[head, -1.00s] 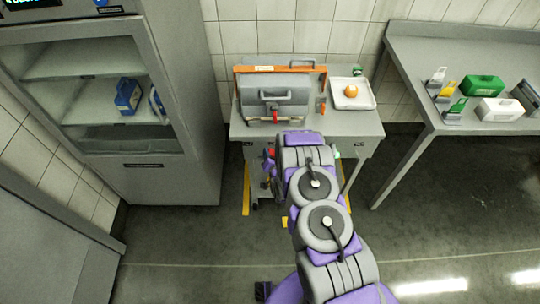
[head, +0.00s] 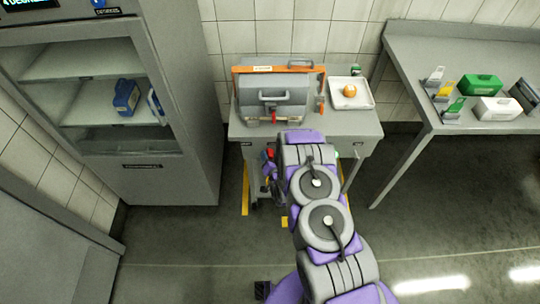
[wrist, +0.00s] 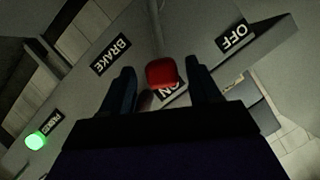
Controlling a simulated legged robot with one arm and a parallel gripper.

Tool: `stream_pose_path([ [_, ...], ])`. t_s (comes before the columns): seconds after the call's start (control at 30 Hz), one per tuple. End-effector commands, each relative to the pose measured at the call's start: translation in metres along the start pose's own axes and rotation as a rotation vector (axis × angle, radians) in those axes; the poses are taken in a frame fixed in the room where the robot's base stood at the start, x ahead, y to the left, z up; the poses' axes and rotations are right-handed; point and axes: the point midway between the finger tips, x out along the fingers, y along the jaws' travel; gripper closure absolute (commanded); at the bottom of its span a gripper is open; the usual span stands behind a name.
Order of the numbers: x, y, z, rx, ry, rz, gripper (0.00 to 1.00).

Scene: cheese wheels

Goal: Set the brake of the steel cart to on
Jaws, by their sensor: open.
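The steel cart (head: 355,125) stands against the tiled wall in the head view. In the wrist view its grey panel carries a BRAKE label (wrist: 111,54), an ON label (wrist: 172,92) and an OFF label (wrist: 234,38). The red brake knob (wrist: 162,72) sits beside the ON label, partly covering it, well away from OFF. My gripper (wrist: 160,74) is open, with one dark finger on each side of the knob; contact cannot be told. A green lamp (wrist: 36,140) glows on the panel. In the head view my arm hides part of the cart's front.
On the cart are a grey case (head: 272,96) under an orange frame and a white tray (head: 364,102) with an orange ball. A cabinet (head: 170,185) stands left, a steel table (head: 415,65) right.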

Motion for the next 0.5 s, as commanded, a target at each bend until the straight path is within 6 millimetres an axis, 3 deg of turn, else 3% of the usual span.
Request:
stream_pose_path([
  [0.5, -0.096, -0.001, -0.001, 0.002, -0.001, 0.002, 0.38],
])
